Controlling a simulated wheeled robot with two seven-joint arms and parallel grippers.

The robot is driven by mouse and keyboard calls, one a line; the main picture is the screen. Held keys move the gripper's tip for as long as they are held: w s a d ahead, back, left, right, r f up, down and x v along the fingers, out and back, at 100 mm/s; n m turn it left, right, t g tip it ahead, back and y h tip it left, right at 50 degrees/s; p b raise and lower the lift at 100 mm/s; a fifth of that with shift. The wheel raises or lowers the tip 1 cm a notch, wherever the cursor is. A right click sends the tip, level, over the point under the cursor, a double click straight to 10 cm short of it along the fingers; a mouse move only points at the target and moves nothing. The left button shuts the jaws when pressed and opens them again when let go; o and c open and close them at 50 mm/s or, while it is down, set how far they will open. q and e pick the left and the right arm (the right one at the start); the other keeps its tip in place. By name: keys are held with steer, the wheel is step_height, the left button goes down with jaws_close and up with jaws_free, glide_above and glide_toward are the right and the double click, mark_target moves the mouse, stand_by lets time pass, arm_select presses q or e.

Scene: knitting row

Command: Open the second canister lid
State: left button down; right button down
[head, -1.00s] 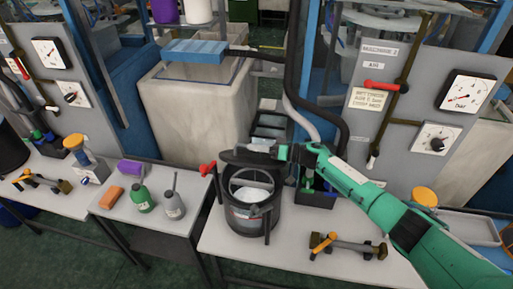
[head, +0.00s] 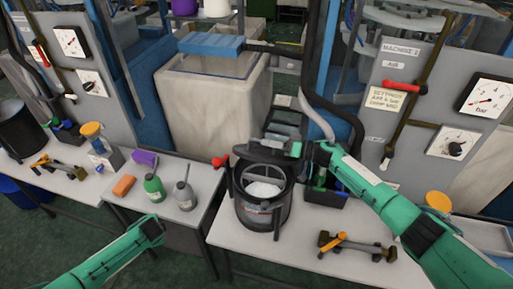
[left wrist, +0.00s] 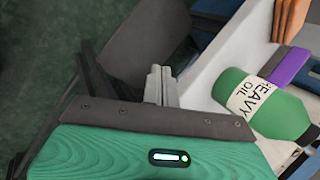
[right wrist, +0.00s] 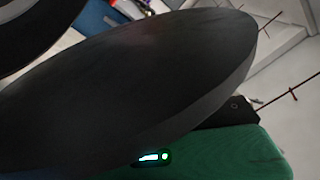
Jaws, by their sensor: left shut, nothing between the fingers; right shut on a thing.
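The black canister (head: 262,212) stands on the near white bench with its top open and pale contents showing inside. Its dark round lid (head: 262,151) is raised and tilted above the back of the rim. My right gripper (head: 298,150) is shut on the lid's edge; the lid's broad dark disc (right wrist: 130,75) fills much of the right wrist view. A red-handled clamp (head: 221,161) sticks out at the canister's left. My left gripper (head: 158,228) is shut and empty, left of the canister and in front of the small side table; its fingers (left wrist: 158,85) show in the left wrist view.
A green oil bottle (head: 154,188), a grey oil can (head: 185,196), an orange block (head: 124,186) and a purple item (head: 145,158) stand on the side table (head: 175,219). A brass tool (head: 355,245) lies right of the canister. Another dark canister (head: 18,128) is far left.

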arm_select(q)
steer(key=w+d+r+m+t+y, duration=0.1)
steer(key=w+r+m, duration=0.25)
steer(key=r, duration=0.55)
steer(key=w+d+r+m+t+y, duration=0.1)
steer(key=w+r+m, duration=0.25)
steer(key=r, duration=0.55)
steer(key=m+t+h, duration=0.1)
steer(key=m+h, duration=0.7)
steer(key=m, duration=1)
glide_toward(256, 152)
steer(key=x, duration=0.5)
steer(key=w+r+x, duration=0.1)
steer(key=x, duration=0.2)
steer(key=shift+w+d+f, duration=0.1)
steer(key=shift+d+f, duration=0.05)
steer(key=shift+d, duration=0.2)
